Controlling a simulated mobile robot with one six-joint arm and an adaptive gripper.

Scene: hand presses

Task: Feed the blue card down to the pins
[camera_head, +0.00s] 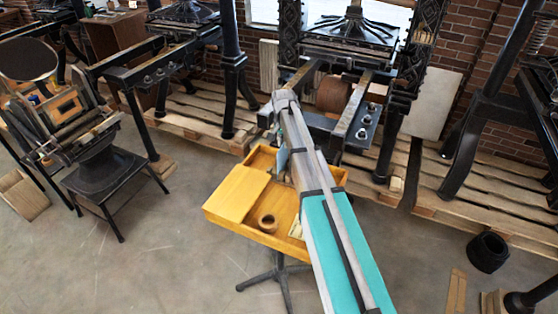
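My arm reaches across the middle of the picture, its far end over the yellow wooden tray table. My gripper (279,144) hangs down below the wrist there, mostly hidden by the arm, so I cannot see its fingertips clearly. A small blue-grey flat piece (282,158), which looks like the blue card, shows upright just below the wrist. I cannot tell whether the gripper holds it. A small hand press (75,120) with a round dark disc stands on a black stand at left. The pins are too small to make out.
Large iron presses on wooden pallets (200,120) line the back. A black bucket-like thing (488,252) sits on the floor at right. The floor at lower left is clear.

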